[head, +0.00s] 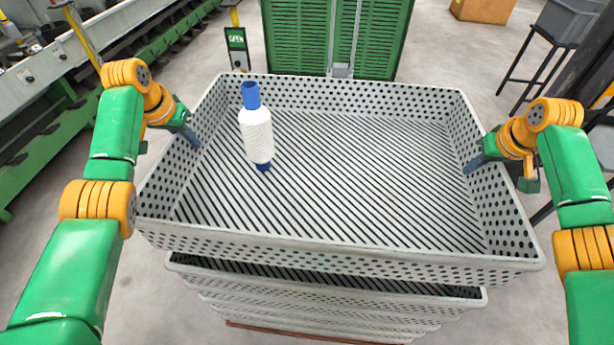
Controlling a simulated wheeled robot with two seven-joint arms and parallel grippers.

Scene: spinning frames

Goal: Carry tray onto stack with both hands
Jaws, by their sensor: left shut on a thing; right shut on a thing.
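The grey perforated tray (340,247) is held up between my two grippers, above a stack of similar trays (330,290). A white bobbin with blue ends (257,135) stands inside it, left of the middle. My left gripper (191,137) is shut on the tray's left side wall. My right gripper (474,163) is shut on its right side wall. The held tray sits a little farther back than the stack's front edge and covers most of the stack. I cannot tell how large the gap between them is.
A long green and grey machine (60,110) runs along the left. A grey bin (573,20) on a black stand is at the back right. Bare floor lies between.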

